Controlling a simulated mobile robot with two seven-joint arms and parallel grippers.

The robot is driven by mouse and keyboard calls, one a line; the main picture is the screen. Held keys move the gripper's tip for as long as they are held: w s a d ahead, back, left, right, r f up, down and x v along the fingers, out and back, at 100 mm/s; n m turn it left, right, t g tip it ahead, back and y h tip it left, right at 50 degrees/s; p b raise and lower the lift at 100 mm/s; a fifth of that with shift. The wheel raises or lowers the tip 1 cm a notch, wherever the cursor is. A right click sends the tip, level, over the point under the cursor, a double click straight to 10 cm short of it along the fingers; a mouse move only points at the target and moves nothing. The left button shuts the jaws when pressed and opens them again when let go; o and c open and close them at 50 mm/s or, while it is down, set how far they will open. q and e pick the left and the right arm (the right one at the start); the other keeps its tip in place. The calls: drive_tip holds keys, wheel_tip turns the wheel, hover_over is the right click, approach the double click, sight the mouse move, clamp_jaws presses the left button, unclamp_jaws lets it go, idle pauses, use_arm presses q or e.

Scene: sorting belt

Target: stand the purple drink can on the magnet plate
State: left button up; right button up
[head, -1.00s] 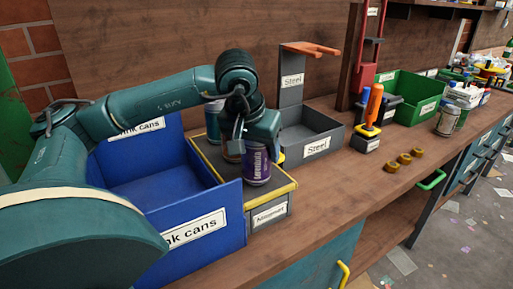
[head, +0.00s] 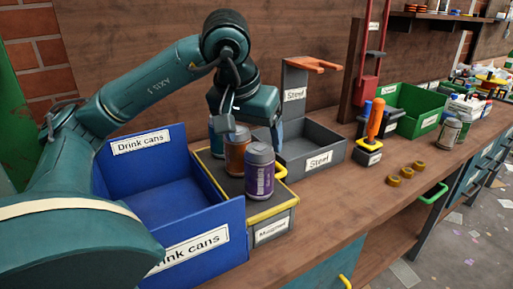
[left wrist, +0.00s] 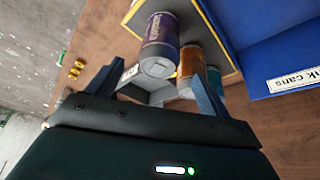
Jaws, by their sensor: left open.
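The purple drink can (head: 260,172) stands upright on the magnet plate (head: 287,190), a dark top with a yellow edge, near its front right side. An orange can (head: 236,154) and a teal can (head: 216,140) stand behind it on the same plate. My left gripper (head: 250,132) is open, above and behind the cans, apart from the purple can. In the left wrist view, the purple can (left wrist: 160,45) shows beyond the spread fingers (left wrist: 155,88) with nothing between them. My right gripper is not in view.
The blue drink cans bin (head: 205,245) stands left of the plate, close beside it. The grey steel bin (head: 325,157) with its tall back post is to the right. Several brass rings (head: 406,173) lie on the bench. The bench front is clear.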

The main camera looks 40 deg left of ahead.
use_arm(q)
drive_tip(key=v, duration=0.2)
drive_tip(key=shift+s+r, duration=0.15)
drive_tip(key=shift+r, duration=0.25)
idle(0.3)
